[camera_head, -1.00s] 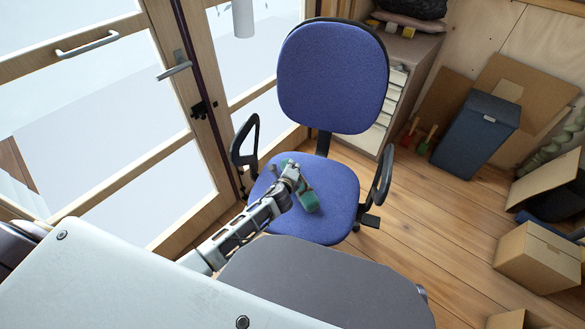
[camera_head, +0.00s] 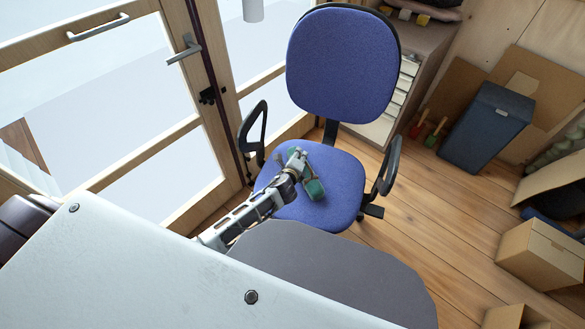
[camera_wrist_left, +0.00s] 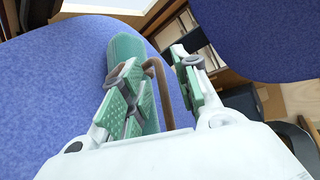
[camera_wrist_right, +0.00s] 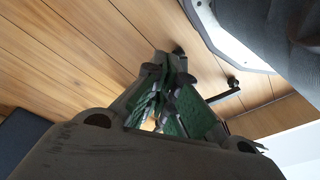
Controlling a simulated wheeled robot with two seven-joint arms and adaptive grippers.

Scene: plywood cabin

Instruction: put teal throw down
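The teal throw (camera_head: 315,189) lies rolled on the blue chair seat (camera_head: 338,172), partly behind my left gripper (camera_head: 300,165). In the left wrist view the teal roll (camera_wrist_left: 127,48) has a brown strap (camera_wrist_left: 158,78) and rests against the blue seat fabric. My left gripper (camera_wrist_left: 156,70) is open, its fingers apart, with the brown strap showing between them. I cannot tell whether a finger touches the roll. My right gripper (camera_wrist_right: 166,75) is shut and empty above the wooden floor. It is not in the head view.
The chair has a tall backrest (camera_head: 342,65) and black armrests (camera_head: 385,165) on both sides of the seat. A glazed door (camera_head: 125,110) stands at the left.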

